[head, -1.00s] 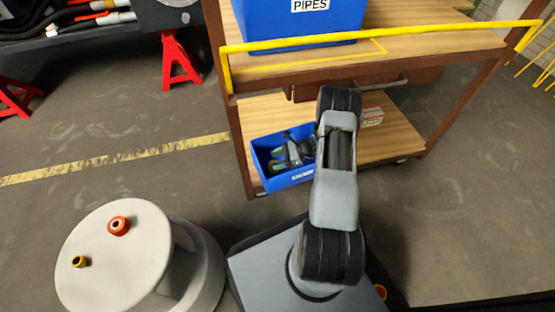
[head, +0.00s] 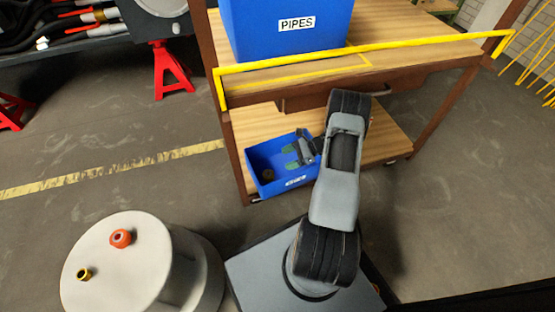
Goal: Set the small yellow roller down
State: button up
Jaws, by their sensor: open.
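My gripper (head: 289,157) is open above the right part of a blue bin (head: 262,188) on the lower shelf of the wooden cart. Its greenish fingertips point left, with nothing seen between them. A small dark, brownish-yellow round piece (head: 268,173) lies in the bin, left of the fingers and apart from them. It looks like a roller, but its colour is hard to tell. A small yellow ring-like piece (head: 84,274) stands on the white round top (head: 120,285) at the lower left. A larger orange-red one (head: 121,238) stands behind it.
The cart's wooden upper deck (head: 400,45) overhangs the shelf and carries a blue PIPES box (head: 300,40) behind a yellow rail (head: 400,47). Red stands (head: 170,70) are at the upper left. Floor is open between them and the white top.

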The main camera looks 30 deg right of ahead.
jog(key=shift+p+v, duration=0.45)
jog(key=shift+v, duration=1.6)
